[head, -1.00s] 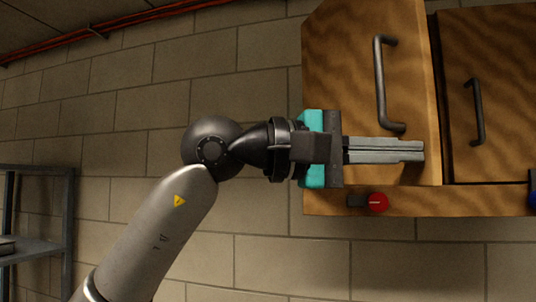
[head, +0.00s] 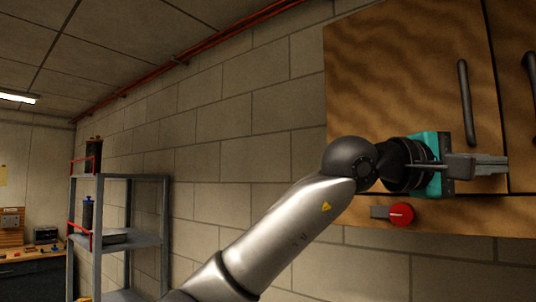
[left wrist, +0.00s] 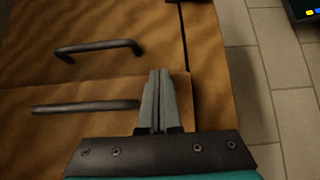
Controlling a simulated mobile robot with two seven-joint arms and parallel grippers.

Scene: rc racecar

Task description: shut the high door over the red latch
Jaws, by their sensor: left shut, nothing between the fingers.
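The high door (head: 400,80) over the red latch is a wavy-grained wooden cabinet door with a dark bar handle (head: 465,102). It looks flush or nearly flush with the cabinet front; a narrow dark seam runs along its right edge. The red latch (head: 401,213) is a round red knob on the rail under the door. My left gripper (head: 503,164) is shut and empty, in front of the door's lower right corner, below the handle. In the left wrist view its closed fingers (left wrist: 159,80) lie beside the door's handle (left wrist: 85,107). I cannot tell whether they touch the door.
A neighbouring door with its own handle (head: 531,75) stands to the right. A grey metal shelf (head: 120,238) stands at the left by the brick wall (head: 240,120). A workbench (head: 35,272) is at the far left. The wall left of the cabinet is clear.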

